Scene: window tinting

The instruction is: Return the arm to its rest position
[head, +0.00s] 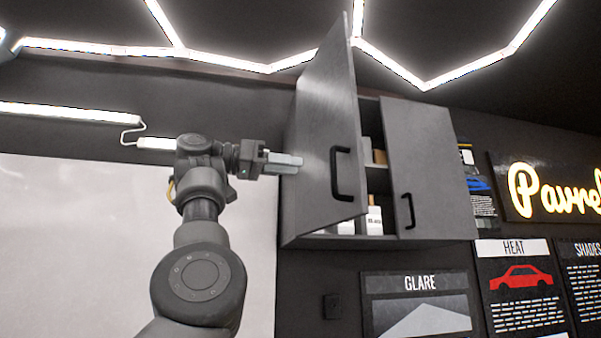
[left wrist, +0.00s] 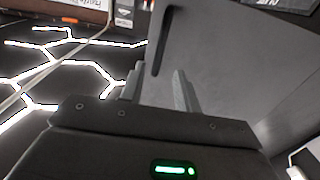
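My left gripper (head: 284,163) is raised beside the left edge of the grey wall cabinet (head: 312,240). In the left wrist view its two fingers (left wrist: 157,88) stand apart with nothing between them. The cabinet's left door (head: 325,120) is swung open toward me, with a black handle (head: 341,173). In the left wrist view a grey door panel (left wrist: 225,70) with a dark handle (left wrist: 165,40) lies just past the fingertips; I cannot tell whether they touch it. My right gripper is not in view.
The cabinet's right door (head: 432,170) also stands partly out, with boxes and white containers (head: 374,220) on the shelves between the doors. Posters (head: 418,305) hang below and to the right. A large pale panel (head: 80,240) lies behind my arm at left.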

